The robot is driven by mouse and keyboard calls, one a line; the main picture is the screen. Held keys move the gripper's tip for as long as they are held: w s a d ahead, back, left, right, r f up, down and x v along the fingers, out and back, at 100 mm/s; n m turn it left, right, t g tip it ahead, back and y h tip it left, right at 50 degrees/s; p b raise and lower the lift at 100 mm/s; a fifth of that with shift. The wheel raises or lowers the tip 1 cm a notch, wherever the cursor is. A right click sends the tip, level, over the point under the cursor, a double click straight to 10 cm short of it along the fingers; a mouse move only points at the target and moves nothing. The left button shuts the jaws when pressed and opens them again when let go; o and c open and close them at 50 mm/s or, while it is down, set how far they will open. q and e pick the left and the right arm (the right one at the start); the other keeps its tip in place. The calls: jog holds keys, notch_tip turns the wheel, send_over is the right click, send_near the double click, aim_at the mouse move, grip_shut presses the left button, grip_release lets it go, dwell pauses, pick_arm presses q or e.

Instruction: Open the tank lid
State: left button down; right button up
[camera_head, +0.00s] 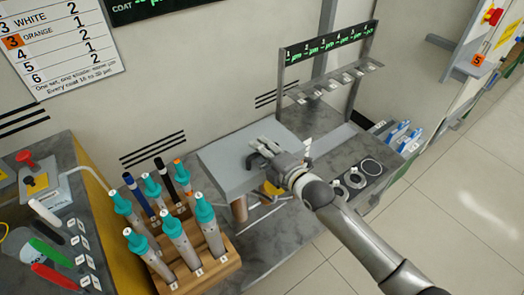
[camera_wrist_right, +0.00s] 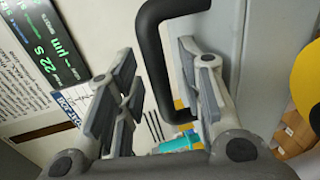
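The tank lid (camera_head: 222,167) is a light grey slab in the middle of the head view, on the grey bench; it also fills the right of the right wrist view (camera_wrist_right: 258,65). It has a black bar handle (camera_wrist_right: 152,55). My right gripper (camera_head: 262,152) is at the handle, above the lid's right part. In the right wrist view its fingers (camera_wrist_right: 157,62) are spread, with the handle between them, nearer the right finger. I see no clear grip on it. The gripper partly hides the handle in the head view. I cannot tell whether the lid is raised. My left gripper is not in view.
A wooden rack (camera_head: 205,262) with several teal-capped rods stands close at the lid's front left. A slotted stand (camera_head: 330,80) rises behind right. Round rings (camera_head: 370,167) lie right of my gripper. Floor (camera_head: 455,215) at the right is clear.

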grip_shut()
